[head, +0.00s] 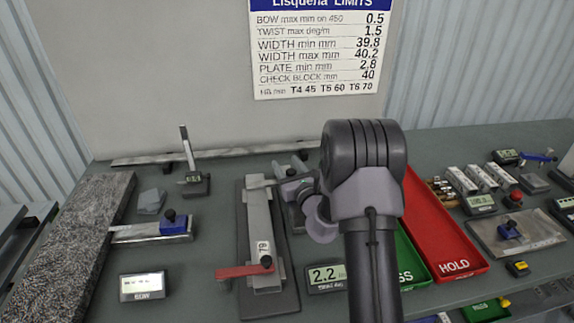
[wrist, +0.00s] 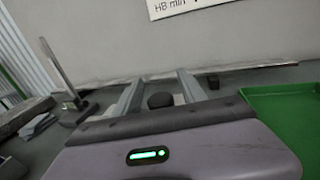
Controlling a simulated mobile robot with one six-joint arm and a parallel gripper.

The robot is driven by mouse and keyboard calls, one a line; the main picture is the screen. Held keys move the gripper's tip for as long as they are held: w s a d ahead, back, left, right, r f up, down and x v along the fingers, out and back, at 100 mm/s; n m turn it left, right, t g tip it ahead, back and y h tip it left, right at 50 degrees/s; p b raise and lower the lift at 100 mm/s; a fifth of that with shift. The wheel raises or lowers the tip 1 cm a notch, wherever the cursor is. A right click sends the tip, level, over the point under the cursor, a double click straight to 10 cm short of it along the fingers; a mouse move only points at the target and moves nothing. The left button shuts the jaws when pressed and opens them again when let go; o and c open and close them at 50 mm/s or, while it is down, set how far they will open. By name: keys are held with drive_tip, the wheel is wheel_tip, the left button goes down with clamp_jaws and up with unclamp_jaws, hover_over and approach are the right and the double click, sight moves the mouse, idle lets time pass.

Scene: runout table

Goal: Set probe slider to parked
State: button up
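My gripper (head: 289,168) reaches over the middle of the bench, beside the far end of a long grey fixture (head: 259,220). In the wrist view its two fingers (wrist: 158,82) stand apart with a dark round knob (wrist: 161,100) between them. I cannot tell whether they touch it. No label names the probe slider, so I cannot tell which part it is. A blue block with a black knob (head: 173,222) sits on a metal bar at the left. A red arm with a black knob (head: 266,262) crosses the fixture's near end. My wrist hides part of the middle.
A granite slab (head: 75,245) lies at the left, with a BOW display (head: 143,287) near it. A red HOLD tray (head: 440,230) and a green tray (head: 408,262) lie right of my arm. An upright gauge (head: 189,160) stands behind. Gauges and blocks crowd the right.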

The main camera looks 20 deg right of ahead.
clamp_jaws()
idle(1.3)
